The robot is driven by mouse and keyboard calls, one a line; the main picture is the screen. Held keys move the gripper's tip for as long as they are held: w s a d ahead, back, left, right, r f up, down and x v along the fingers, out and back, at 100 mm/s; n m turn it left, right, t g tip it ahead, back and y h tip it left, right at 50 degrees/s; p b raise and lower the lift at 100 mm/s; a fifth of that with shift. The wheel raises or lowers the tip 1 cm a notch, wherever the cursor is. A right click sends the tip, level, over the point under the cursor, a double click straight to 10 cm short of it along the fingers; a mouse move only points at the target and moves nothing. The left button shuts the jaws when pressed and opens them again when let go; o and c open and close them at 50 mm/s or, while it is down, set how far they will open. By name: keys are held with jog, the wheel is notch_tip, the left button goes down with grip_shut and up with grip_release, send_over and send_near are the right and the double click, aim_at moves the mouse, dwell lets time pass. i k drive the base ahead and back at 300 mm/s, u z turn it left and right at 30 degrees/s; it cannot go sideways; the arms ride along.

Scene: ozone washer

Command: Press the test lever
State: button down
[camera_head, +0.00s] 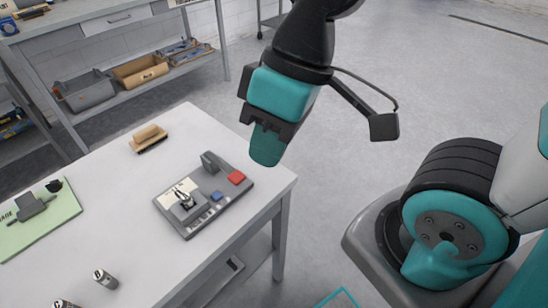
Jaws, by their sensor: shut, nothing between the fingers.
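A grey control box (197,216) lies on the white table near its right corner. It carries an upright dark grey lever-like part (209,162) at its back edge, a red block (236,177) and a small blue block (214,196). A silver and dark grey fitting (184,199) stands at its left. I cannot tell for sure which part is the test lever. My gripper (267,148), teal and black, is shut and empty. In the picture it is to the upper right of the box, apart from it and touching nothing.
The white table (122,215) also holds a wooden brush (149,138), a green mat (37,221) with a dark grey tool, and small metal cylinders (105,279). A shelf unit (110,95) with bins stands behind.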

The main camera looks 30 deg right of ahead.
aim_at(236, 177)
jog(key=z, duration=0.85)
jog(key=k, duration=0.55)
jog(key=u, duration=0.75)
